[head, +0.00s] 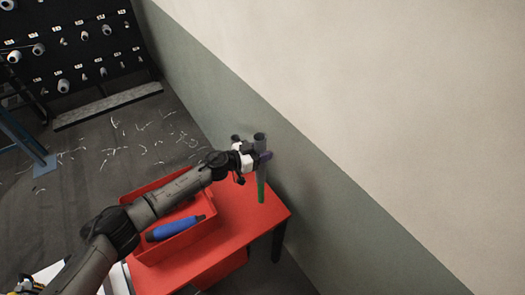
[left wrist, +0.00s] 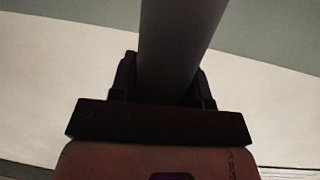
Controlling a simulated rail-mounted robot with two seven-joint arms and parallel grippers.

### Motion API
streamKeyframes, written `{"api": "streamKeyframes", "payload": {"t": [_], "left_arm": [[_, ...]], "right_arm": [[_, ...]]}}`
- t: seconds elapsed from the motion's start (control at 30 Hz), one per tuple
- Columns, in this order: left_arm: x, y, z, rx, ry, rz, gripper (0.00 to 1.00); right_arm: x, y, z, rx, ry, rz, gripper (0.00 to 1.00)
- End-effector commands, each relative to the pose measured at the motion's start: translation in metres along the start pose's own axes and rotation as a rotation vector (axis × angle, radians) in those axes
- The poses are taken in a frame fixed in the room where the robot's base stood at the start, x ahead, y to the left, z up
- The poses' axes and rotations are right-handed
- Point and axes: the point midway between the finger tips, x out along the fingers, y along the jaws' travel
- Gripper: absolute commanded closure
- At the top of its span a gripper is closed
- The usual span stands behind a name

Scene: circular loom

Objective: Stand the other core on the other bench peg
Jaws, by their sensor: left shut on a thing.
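My left gripper (head: 252,160) is shut on a grey tube, the core (head: 260,142), over the far right end of the red bench (head: 245,212). In the left wrist view the core (left wrist: 180,45) passes between the two dark fingers of the gripper (left wrist: 165,80). In the head view the core looks close to upright. A green length (head: 262,190) shows below the gripper; I cannot tell whether it is part of the core or a peg. A second small dark round top (head: 235,138) shows just left of the core, mostly hidden by the gripper. No bare peg is clearly visible.
A red tray (head: 137,243) on the bench holds a blue cylinder (head: 175,228) with dark ends, under my left forearm. A wall (head: 300,195) stands close behind the bench. A black rack (head: 70,45) with white spools stands at upper left. White scraps litter the floor.

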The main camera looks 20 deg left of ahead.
Motion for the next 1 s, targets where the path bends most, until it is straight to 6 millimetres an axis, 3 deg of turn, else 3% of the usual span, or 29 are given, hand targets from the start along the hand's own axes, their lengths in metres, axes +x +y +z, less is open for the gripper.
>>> {"api": "streamKeyframes", "payload": {"t": [0.27, 1.0], "left_arm": [[0.001, 0.000, 0.003, -0.001, 0.001, 0.000, 0.85], [0.005, 0.000, 0.038, -0.001, 0.001, 0.000, 0.85]], "right_arm": [[0.002, 0.000, 0.001, 0.000, 0.000, 0.000, 0.10], [0.023, 0.002, 0.008, -0.009, -0.001, 0.007, 0.10]]}}
